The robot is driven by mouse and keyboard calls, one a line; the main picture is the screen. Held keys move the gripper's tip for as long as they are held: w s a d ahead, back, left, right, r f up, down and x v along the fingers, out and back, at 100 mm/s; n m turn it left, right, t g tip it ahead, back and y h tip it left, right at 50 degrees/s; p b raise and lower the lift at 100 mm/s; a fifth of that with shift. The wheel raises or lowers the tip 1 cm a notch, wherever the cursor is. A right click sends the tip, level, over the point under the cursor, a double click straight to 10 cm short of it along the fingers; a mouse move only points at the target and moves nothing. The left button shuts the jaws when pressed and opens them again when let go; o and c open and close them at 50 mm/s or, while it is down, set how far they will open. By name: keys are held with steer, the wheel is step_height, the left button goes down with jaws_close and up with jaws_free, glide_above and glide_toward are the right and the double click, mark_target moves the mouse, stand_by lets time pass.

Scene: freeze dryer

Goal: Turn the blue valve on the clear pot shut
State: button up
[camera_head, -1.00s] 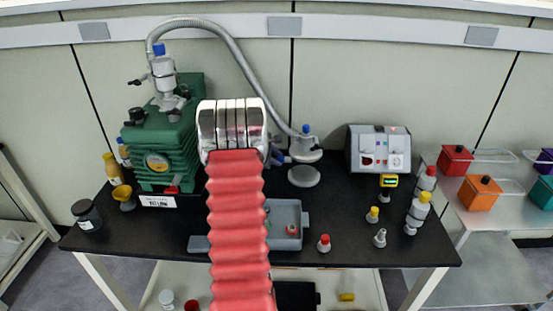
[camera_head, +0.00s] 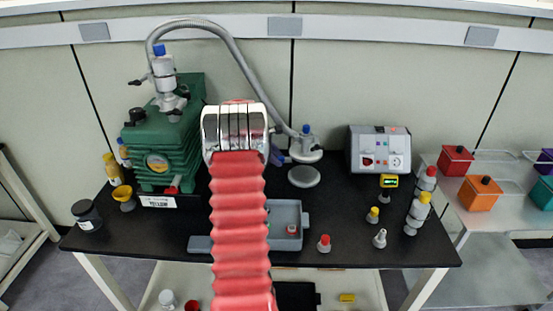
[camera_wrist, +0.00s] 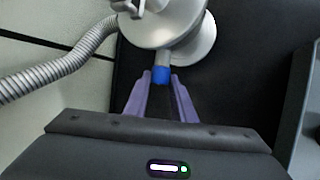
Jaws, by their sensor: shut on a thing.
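The blue valve (camera_wrist: 161,75) is a small blue cap on a short grey stem at the side of the pale grey-white pot (camera_wrist: 165,22). In the wrist view my gripper (camera_wrist: 161,78) has its two purple fingers on either side of the blue cap, shut on it. In the head view the pot (camera_head: 304,148) stands at the back middle of the black bench, above a round pale disc (camera_head: 304,177). My gripper's purple fingers (camera_head: 278,157) show only partly there, beside the pot; my arm hides the rest and the grip.
A grey corrugated hose (camera_head: 235,50) arches from the green pump (camera_head: 168,140) to the pot. A grey control box (camera_head: 378,149) stands to the right. A grey tray (camera_head: 287,212) and several small capped bottles sit on the bench. The wall is close behind.

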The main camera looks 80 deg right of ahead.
steer(key=shift+d+n+y, duration=0.25)
steer(key=shift+n+y, duration=0.05)
steer(key=shift+y, duration=1.2)
steer(key=shift+g+y, duration=0.3)
steer(key=shift+y, duration=0.1)
steer(key=o, duration=1.1)
steer(key=shift+d+r, duration=0.1)
steer(key=shift+c, duration=0.2)
steer(key=shift+w+r, duration=0.1)
steer(key=v, duration=1.3)
steer(key=shift+r, duration=0.25)
steer(key=shift+w, duration=0.1)
